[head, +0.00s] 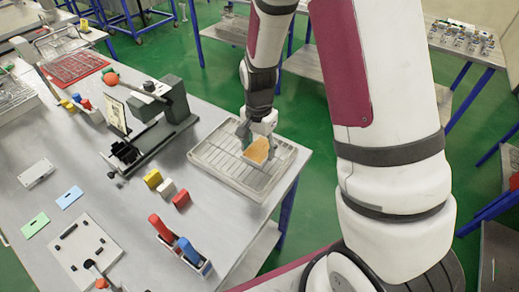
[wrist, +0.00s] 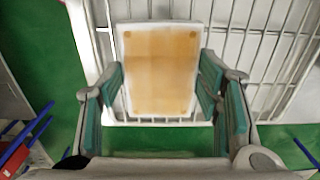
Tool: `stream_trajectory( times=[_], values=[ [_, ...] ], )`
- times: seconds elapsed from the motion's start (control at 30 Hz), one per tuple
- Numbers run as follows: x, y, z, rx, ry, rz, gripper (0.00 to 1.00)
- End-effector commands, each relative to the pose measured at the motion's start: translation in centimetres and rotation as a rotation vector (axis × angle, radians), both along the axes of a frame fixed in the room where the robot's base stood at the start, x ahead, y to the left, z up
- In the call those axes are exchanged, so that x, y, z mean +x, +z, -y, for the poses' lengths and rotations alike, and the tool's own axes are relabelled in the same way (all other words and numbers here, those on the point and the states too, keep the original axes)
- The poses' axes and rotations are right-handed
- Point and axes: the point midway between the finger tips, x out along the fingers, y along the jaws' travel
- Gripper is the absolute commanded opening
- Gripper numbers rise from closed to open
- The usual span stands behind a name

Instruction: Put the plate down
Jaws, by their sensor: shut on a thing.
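The plate (head: 258,151) is a small rectangular piece with an orange-tan face and a white rim. In the wrist view the plate (wrist: 160,72) lies between the two teal-padded fingers of my gripper (wrist: 162,85). In the head view my gripper (head: 256,138) is over the right part of a white wire tray (head: 208,152), shut on the plate. The tray's bars show behind the plate in the wrist view. I cannot tell whether the plate touches the bars or hangs just above them.
The wire tray is at the table's right edge, with green floor beyond. Left of it are a dark clamp fixture (head: 170,100), yellow, white and red blocks (head: 166,188), and a holder with red and blue handles (head: 180,245). Bare table lies between the blocks and tray.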

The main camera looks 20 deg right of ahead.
Motion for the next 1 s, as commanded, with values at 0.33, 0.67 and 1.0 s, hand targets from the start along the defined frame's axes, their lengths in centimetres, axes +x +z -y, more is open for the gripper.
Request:
stream_trajectory(
  times=[0.33,0.67,1.0],
  values=[
    [0.1,-1.4,0.0,-0.001,-0.001,0.003,0.2],
    [0.0,-1.7,0.0,0.0,-0.001,0.001,0.78],
    [0.0,-1.4,0.0,0.0,-0.001,0.002,0.78]
  ],
)
